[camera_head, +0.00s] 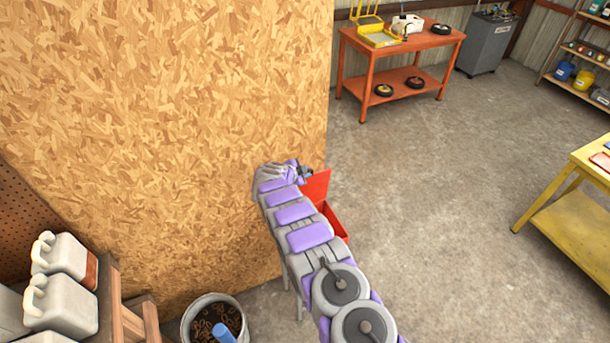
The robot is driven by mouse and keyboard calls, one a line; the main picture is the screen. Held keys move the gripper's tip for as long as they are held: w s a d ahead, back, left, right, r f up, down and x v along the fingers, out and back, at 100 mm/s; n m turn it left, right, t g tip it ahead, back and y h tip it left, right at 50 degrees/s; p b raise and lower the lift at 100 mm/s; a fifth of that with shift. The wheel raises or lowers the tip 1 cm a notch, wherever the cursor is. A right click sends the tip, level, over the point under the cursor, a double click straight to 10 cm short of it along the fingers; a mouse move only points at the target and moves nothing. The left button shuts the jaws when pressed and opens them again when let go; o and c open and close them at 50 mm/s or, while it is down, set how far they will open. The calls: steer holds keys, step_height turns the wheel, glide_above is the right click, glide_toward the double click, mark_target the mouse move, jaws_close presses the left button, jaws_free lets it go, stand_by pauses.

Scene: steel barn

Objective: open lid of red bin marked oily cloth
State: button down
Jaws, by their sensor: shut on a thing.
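The red bin (333,222) stands on the floor beside the wood-board wall, mostly hidden behind my arm. Its red lid (318,186) is tilted up from the bin, and a dark gap shows below it. My gripper (306,172) is at the lid's upper left edge and is shut on it. The fingertips are small and partly hidden by my wrist. No marking on the bin can be read from here.
The wood-board wall (170,120) stands close on the left of my arm. A grey bucket (187,325) and white jugs (62,300) are at lower left. An orange table (405,44) and a yellow table (575,165) stand beyond open concrete floor.

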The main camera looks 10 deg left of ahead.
stand_by(0.3)
steer(key=c, duration=1.3)
jaws_free()
steer(key=shift+f, duration=0.15)
steer(key=shift+o, duration=0.5)
steer(key=shift+s, duration=0.1)
steer(key=shift+s, duration=0.1)
steer(key=b+v, duration=0.1)
steer(key=v, duration=1.6)
steer(key=shift+r, duration=0.2)
